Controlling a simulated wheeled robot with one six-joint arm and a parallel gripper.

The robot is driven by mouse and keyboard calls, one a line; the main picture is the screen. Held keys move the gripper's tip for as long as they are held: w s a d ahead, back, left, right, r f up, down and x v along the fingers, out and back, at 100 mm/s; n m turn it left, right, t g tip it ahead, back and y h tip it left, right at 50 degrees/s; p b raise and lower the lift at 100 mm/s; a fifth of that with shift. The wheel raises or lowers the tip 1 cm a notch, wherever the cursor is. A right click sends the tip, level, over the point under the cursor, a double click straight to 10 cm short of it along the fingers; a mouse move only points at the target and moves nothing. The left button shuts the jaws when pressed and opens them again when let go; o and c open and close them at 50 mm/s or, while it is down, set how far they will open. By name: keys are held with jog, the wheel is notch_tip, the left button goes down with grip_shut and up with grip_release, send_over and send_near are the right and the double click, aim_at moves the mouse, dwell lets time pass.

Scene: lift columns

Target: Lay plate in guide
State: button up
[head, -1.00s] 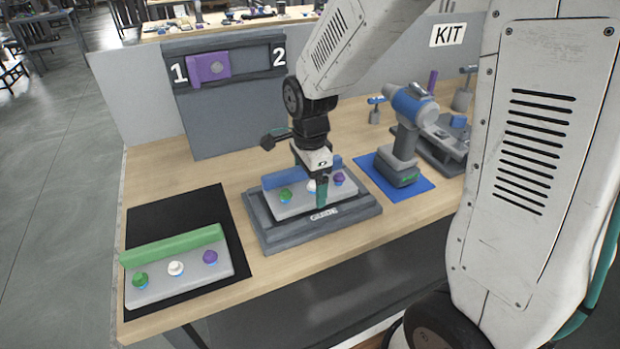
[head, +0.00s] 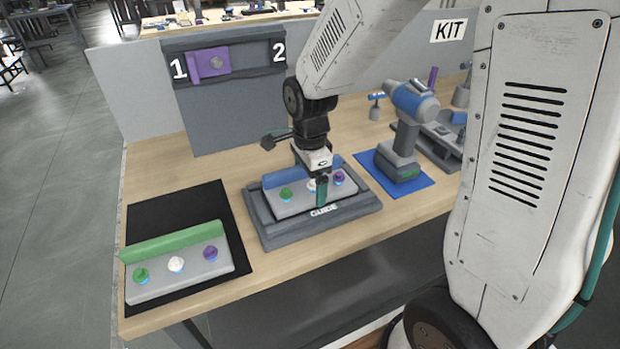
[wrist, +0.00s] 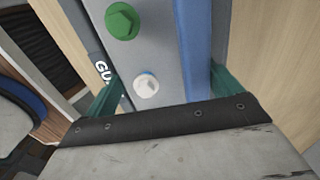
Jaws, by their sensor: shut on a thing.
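A grey plate (head: 300,203) with a blue bar (head: 285,177) along its far edge and green, white and purple knobs lies at the dark grey guide (head: 272,236), inside its raised frame. My gripper (head: 322,188) is shut across the plate near the white knob, with one finger in front of it. In the wrist view the green fingers (wrist: 165,90) straddle the plate and its blue bar, and the green knob (wrist: 122,21) and white knob (wrist: 146,85) show. Whether the plate rests fully flat on the guide is hard to tell.
A similar plate with a green bar (head: 172,241) lies on a black mat (head: 150,214) at left. A blue and grey drill (head: 408,125) stands on a blue mat (head: 420,187) at right. A purple slider (head: 208,64) sits near mark 1 on the back panel.

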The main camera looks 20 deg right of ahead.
jog(key=shift+f, duration=0.1)
dwell(0.3)
jog(key=o, duration=1.1)
jog(key=shift+r, duration=3.5)
